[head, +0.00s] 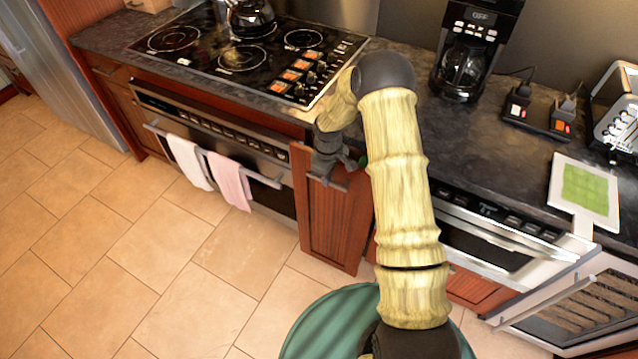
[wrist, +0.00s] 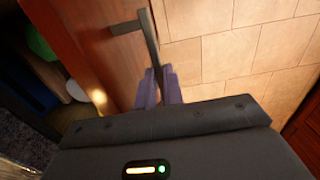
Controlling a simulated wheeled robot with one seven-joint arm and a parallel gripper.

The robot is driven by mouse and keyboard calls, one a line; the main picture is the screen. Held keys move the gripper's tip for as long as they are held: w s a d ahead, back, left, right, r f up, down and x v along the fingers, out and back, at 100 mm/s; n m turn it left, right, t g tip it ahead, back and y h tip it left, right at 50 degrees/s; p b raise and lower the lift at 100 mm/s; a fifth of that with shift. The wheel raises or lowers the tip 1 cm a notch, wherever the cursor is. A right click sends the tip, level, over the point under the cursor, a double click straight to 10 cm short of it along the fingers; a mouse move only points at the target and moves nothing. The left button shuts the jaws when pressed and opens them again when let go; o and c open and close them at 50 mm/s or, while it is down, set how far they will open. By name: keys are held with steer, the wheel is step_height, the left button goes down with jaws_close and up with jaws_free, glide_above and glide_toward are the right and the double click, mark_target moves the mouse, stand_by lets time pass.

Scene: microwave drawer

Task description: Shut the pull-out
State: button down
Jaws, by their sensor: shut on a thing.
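The pull-out (head: 332,228) is a narrow red-brown wooden unit under the counter between the oven and the microwave drawer. It stands out from the cabinet line, open. Its front also shows in the wrist view (wrist: 105,50). Its dark bar handle (wrist: 151,42) runs between the fingertips of my gripper (wrist: 158,90), which is shut on it. In the head view my gripper (head: 326,172) is at the top of the front, and my arm hides part of the pull-out's right side.
A green item (wrist: 38,42) and other items sit inside the pull-out. The oven (head: 215,135) with white and pink towels is at left. The microwave drawer (head: 485,245) is at right, near an open glass-fronted door (head: 570,305). Tiled floor is clear at front left.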

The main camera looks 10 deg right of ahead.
steer(key=shift+w+d, duration=0.45)
steer(key=shift+w, duration=0.25)
steer(key=shift+w+d, duration=0.45)
steer(key=shift+w, duration=0.2)
steer(key=c, duration=1.5)
jaws_free()
step_height(320, 180, up, 17)
steer(key=shift+r+b, duration=0.2)
steer(key=shift+b, duration=0.8)
steer(key=shift+w, duration=0.1)
